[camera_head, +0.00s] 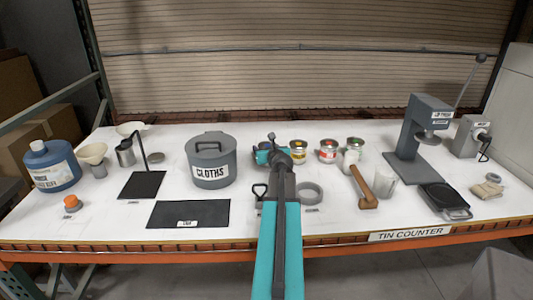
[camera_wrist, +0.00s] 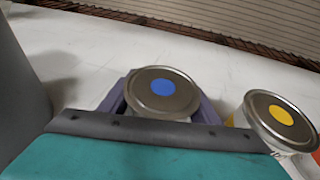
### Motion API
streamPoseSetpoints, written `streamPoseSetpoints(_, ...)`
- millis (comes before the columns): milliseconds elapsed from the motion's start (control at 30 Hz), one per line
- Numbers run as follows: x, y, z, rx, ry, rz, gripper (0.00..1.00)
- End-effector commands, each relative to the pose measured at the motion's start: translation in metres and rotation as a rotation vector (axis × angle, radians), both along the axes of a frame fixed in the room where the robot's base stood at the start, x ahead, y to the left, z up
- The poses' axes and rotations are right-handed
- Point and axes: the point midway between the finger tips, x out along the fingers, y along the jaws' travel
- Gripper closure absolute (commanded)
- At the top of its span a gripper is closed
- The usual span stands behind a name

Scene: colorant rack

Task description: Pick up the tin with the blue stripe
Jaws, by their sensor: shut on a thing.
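The tin with the blue mark (camera_wrist: 163,100) is in the middle of the wrist view, with a blue dot on its round metal lid. The purple fingers of my gripper (camera_wrist: 165,88) are on both sides of it and shut on it. My teal and grey wrist parts hide its lower side, so I cannot tell if it touches the counter. In the head view my gripper (camera_head: 263,153) is at the left end of the tin row, and my arm hides most of the held tin.
The yellow-marked tin (camera_wrist: 276,120) stands close on the right.

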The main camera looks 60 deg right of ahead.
Motion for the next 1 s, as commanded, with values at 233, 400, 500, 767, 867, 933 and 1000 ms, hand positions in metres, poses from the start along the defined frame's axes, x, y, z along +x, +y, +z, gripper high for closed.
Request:
streamPoseSetpoints(233, 0.000, 0.000, 0.002, -0.001, -0.001, 0.000, 0.73)
streamPoseSetpoints(400, 0.000, 0.000, 0.005, -0.001, -0.001, -0.001, 0.73)
streamPoseSetpoints(500, 0.000, 0.000, 0.007, -0.002, 0.000, -0.001, 0.73)
streamPoseSetpoints(767, 0.000, 0.000, 0.018, -0.001, -0.001, 0.000, 0.73)
streamPoseSetpoints(867, 0.000, 0.000, 0.023, -0.001, 0.000, 0.000, 0.73)
streamPoseSetpoints(933, 0.000, 0.000, 0.028, -0.002, -0.001, -0.001, 0.73)
streamPoseSetpoints(1000, 0.000, -0.001, 0.033, -0.002, -0.002, -0.001, 0.73)
